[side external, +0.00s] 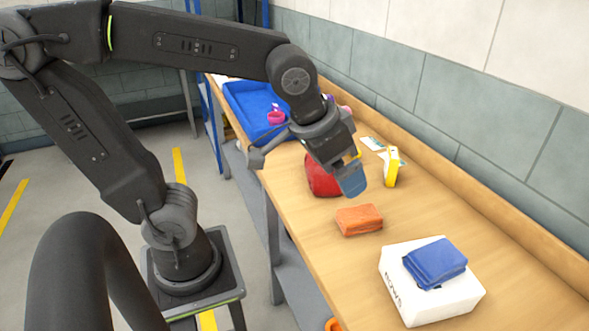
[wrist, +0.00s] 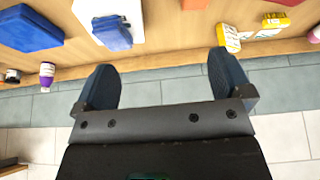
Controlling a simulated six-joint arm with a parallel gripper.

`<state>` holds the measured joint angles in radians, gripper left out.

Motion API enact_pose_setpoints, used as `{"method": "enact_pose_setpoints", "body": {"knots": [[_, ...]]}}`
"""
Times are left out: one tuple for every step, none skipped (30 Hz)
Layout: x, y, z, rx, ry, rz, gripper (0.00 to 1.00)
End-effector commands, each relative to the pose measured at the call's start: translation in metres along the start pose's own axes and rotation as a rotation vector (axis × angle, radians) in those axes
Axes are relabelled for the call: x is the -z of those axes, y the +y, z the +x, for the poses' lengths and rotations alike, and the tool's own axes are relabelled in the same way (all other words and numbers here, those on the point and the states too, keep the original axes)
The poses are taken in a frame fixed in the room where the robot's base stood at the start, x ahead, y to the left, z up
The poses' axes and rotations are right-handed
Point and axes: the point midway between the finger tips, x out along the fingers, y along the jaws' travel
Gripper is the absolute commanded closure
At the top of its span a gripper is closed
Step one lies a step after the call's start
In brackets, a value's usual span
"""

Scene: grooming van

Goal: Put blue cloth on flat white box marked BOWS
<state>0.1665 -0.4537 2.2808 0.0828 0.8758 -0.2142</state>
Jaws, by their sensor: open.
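The blue cloth (side external: 435,262), a folded pad, lies on top of the flat white box (side external: 406,305). The box has dark lettering on its side, partly readable as BOWS. The wrist view also shows the cloth (wrist: 112,35) on the white box (wrist: 88,12), at the upper left. My gripper (side external: 350,178) is above the table, behind the orange cloth and well away from the blue cloth. In the wrist view my gripper (wrist: 163,78) has its two blue fingers wide apart with nothing between them.
An orange folded cloth (side external: 359,220) lies between my gripper and the box. A red item (side external: 322,178) and a yellow box (side external: 391,167) stand close by. A blue tray (side external: 250,100) is at the far end. The wall runs along the table's back.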

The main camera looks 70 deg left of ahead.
Motion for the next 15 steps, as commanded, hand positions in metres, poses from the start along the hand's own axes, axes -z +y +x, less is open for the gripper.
{"method": "enact_pose_setpoints", "body": {"knots": [[-0.014, -0.012, -0.006, 0.004, 0.016, -0.008, 0.03], [-0.022, -0.017, -0.008, 0.004, 0.020, -0.006, 0.03], [-0.031, -0.022, -0.011, 0.005, 0.027, -0.003, 0.03], [-0.037, -0.025, -0.012, 0.005, 0.031, -0.002, 0.03], [-0.042, -0.027, -0.012, 0.006, 0.035, -0.001, 0.03], [-0.049, -0.030, -0.013, 0.007, 0.039, 0.003, 0.03], [-0.052, -0.032, -0.013, 0.007, 0.042, 0.004, 0.03], [-0.055, -0.033, -0.013, 0.008, 0.044, 0.006, 0.03], [-0.058, -0.034, -0.013, 0.007, 0.046, 0.007, 0.03], [-0.059, -0.034, -0.013, 0.007, 0.047, 0.008, 0.03], [-0.060, -0.034, -0.013, 0.007, 0.047, 0.009, 0.03], [-0.061, -0.035, -0.013, 0.007, 0.047, 0.011, 0.03], [-0.061, -0.035, -0.013, 0.007, 0.047, 0.011, 0.03], [-0.061, -0.035, -0.013, 0.007, 0.047, 0.011, 0.03], [-0.061, -0.035, -0.013, 0.007, 0.046, 0.012, 0.03]]}}
